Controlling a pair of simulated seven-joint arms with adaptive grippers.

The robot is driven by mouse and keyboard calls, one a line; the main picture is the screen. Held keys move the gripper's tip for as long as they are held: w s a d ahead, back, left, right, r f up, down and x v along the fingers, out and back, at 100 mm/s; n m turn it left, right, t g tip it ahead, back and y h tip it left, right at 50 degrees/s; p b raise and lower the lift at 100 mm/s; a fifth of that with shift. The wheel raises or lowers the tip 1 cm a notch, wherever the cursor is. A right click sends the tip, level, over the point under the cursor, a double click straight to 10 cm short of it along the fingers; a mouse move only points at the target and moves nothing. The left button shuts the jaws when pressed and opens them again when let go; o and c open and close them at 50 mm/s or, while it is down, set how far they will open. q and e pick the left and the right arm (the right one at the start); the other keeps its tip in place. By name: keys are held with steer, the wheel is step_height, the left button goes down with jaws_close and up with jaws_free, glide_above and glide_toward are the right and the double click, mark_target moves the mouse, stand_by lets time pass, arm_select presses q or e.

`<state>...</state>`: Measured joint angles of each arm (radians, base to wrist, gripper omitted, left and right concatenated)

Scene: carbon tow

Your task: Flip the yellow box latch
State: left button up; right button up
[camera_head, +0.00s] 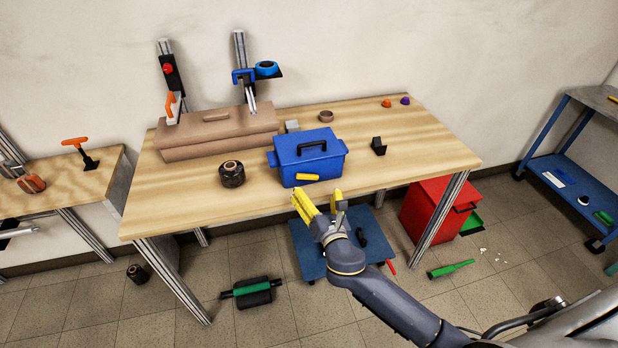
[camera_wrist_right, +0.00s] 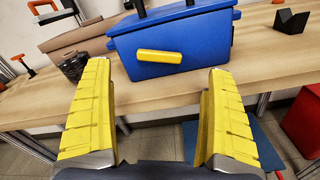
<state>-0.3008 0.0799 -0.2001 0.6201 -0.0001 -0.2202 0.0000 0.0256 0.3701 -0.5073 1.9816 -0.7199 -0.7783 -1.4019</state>
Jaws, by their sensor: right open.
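A blue box (camera_head: 309,158) with a black lid handle stands shut on the wooden table (camera_head: 400,160), near its front edge. Its yellow latch (camera_head: 307,177) lies across the front face; it also shows in the right wrist view (camera_wrist_right: 160,57), nearly level and slightly tilted. My right gripper (camera_head: 319,198) is in front of the table edge, just below and short of the latch. Its yellow fingers (camera_wrist_right: 157,105) are spread wide with nothing between them, and the latch appears beyond the gap, not touched. My left gripper is not in view.
A dark spool (camera_head: 232,174) stands left of the box, and a small black block (camera_head: 378,146) right of it. A brown case (camera_head: 215,132) lies behind to the left. A red bin (camera_head: 436,208) is under the table's right end.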

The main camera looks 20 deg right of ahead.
mark_target(309, 177)
steer(key=shift+w, duration=3.85)
steer(key=c, duration=1.2)
